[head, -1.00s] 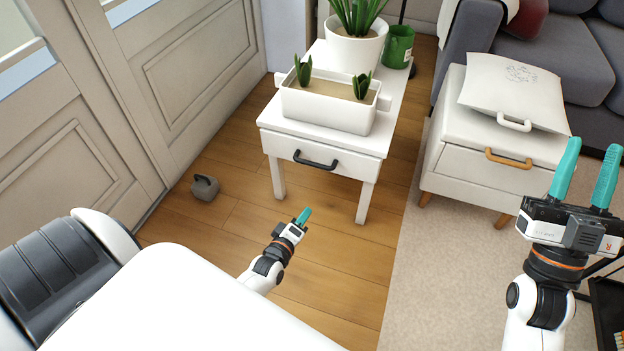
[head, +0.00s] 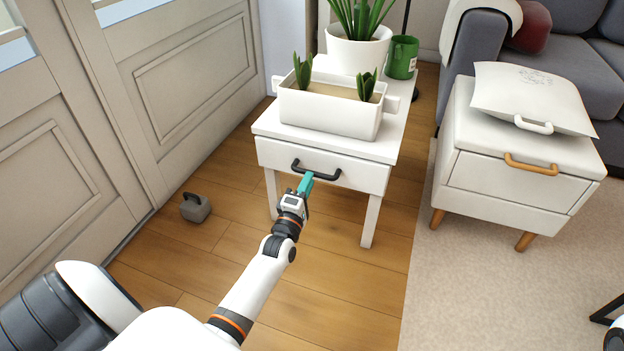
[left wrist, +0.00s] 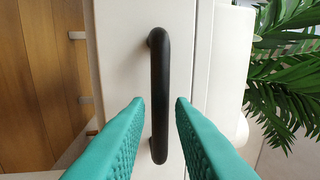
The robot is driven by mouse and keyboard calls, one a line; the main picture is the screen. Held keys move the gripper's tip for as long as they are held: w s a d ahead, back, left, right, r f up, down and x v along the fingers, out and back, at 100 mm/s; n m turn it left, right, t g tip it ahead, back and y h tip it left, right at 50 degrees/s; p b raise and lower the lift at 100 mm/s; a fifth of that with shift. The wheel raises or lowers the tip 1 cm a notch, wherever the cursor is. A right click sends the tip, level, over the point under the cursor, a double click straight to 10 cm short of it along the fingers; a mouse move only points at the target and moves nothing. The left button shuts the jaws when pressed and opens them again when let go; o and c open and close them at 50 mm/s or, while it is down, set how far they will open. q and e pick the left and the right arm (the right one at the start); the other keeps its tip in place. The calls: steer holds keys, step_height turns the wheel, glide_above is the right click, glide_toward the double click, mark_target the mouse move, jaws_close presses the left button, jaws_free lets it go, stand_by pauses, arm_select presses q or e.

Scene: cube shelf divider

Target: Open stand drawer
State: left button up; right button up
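A white stand (head: 378,150) with one front drawer (head: 352,174) is in front of me. The drawer is shut and has a black bar handle (head: 327,175). My left gripper (head: 305,184) is at the handle, in front of the drawer. In the left wrist view the black handle (left wrist: 159,85) runs upright in the picture. The two teal fingers of my left gripper (left wrist: 160,108) are apart, one on each side of the handle's lower part, with gaps visible. My right gripper is out of view; only a bit of my right arm shows at the lower right edge.
A white planter (head: 328,110), a potted plant (head: 357,52) and a green mug (head: 402,57) stand on top. A white nightstand (head: 488,185) with a wooden handle is at right. A grey weight (head: 195,208) lies on the floor at left. Floor before the drawer is otherwise clear.

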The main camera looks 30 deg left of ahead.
arm_select(q)
steer(key=shift+b+x, duration=0.6)
steer(key=shift+x, duration=1.4)
jaws_close()
